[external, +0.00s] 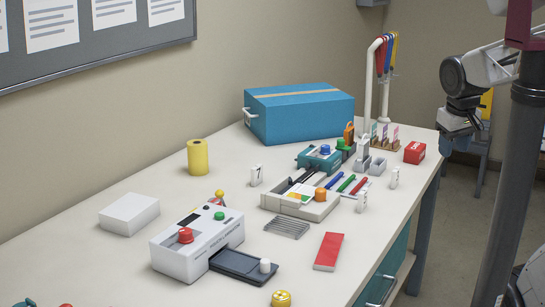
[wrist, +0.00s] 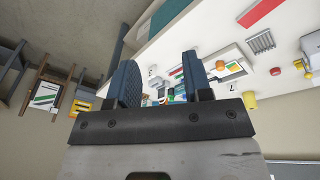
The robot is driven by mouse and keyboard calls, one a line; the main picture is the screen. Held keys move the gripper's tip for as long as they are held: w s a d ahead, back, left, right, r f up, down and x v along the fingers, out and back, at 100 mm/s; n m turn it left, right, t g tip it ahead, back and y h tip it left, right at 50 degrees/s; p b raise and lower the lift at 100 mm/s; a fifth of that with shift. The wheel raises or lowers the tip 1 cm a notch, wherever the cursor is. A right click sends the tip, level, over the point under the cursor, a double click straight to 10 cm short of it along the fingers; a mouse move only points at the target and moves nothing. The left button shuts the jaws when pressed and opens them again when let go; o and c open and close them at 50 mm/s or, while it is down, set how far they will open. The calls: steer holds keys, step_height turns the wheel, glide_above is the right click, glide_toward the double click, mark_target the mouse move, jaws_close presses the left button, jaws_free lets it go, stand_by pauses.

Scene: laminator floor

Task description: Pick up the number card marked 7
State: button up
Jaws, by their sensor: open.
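The small white number card marked 7 (external: 256,175) stands upright on the table, left of the tray with the orange knob. In the wrist view a small dark 7 on white (wrist: 232,88) shows right of the fingers. Two more small white cards stand further right: one (external: 361,201) near the pens and one (external: 394,177) near the red box; their marks are too small to read. My gripper (external: 456,127) is up beyond the table's right edge, far from the card marked 7. In the wrist view my gripper (wrist: 160,62) has its two blue fingers apart with nothing held between them.
A white laminator (external: 190,250) with a red knob stands at the front. A blue box (external: 300,115) and a hook rack (external: 368,90) stand behind. A yellow roll (external: 198,157) is left of the card marked 7. The table (external: 200,200) is bare around that card's left side.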

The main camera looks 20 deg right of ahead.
steer(key=w+a+f+n+h, duration=0.2)
steer(key=w+a+n, duration=0.2)
steer(key=w, duration=0.6)
steer(key=w+a+f+n+h, duration=0.1)
steer(key=w+a+n+h, duration=0.3)
steer(key=w, duration=0.7)
steer(key=w+a+f+n+h, duration=0.15)
steer(key=w+a+n, duration=0.35)
steer(key=w, duration=0.5)
steer(key=n+t+h, duration=0.1)
steer(key=n+t, duration=0.6)
steer(key=n, duration=0.6)
glide_toward(253, 175)
steer(key=x, duration=0.2)
steer(key=shift+w+f, duration=0.25)
steer(key=shift+w, duration=0.05)
steer(key=shift+d, duration=0.1)
steer(key=shift+x, duration=1.25)
steer(key=shift+x, duration=2.6)
